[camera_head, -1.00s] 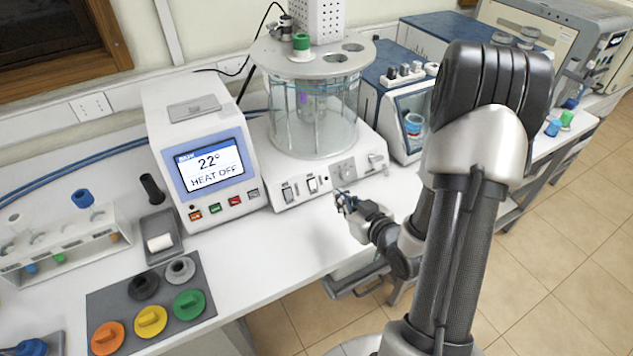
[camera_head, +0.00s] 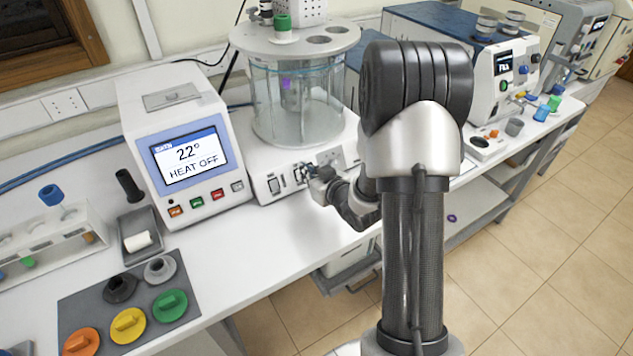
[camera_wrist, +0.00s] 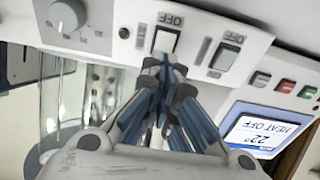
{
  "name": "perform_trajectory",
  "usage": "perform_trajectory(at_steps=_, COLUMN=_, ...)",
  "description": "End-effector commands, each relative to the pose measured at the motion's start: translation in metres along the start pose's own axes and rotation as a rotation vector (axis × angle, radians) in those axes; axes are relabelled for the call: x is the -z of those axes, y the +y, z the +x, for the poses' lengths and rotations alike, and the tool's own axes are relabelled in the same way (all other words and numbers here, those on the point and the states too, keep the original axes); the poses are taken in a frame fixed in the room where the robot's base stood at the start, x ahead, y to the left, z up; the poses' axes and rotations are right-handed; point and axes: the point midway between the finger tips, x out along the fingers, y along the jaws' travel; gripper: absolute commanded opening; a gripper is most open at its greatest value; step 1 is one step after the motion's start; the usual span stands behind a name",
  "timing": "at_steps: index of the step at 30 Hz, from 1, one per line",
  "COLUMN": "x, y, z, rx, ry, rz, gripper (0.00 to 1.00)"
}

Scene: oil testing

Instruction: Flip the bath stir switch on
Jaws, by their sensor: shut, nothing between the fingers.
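The bath's white base (camera_head: 262,152) carries two rocker switches on its front. One switch (camera_head: 273,185) shows plainly in the head view; the other (camera_head: 298,176) is partly behind my gripper (camera_head: 310,171). In the wrist view, which is upside down, my gripper (camera_wrist: 164,66) is shut and empty. Its tips are at the lower edge of the left switch (camera_wrist: 165,40); I cannot tell whether they touch it. The other switch (camera_wrist: 224,56) is to the right. Both have an OFF label, and I cannot read which one is for stirring.
The control unit's screen (camera_head: 184,158) reads 22° and HEAT OFF, with coloured buttons below. A round knob (camera_wrist: 68,15) sits left of the switches in the wrist view. The glass bath (camera_head: 297,100) stands on the base. A mat with coloured caps (camera_head: 128,325) lies front left.

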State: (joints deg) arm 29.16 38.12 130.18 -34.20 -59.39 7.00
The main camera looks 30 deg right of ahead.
Motion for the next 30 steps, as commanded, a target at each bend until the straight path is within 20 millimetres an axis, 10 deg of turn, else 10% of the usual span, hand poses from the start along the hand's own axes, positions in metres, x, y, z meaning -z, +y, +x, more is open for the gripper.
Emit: perform_trajectory(at_steps=30, x=0.006, y=0.000, z=0.031, rx=0.001, ry=-0.095, rz=-0.001, gripper=0.00)
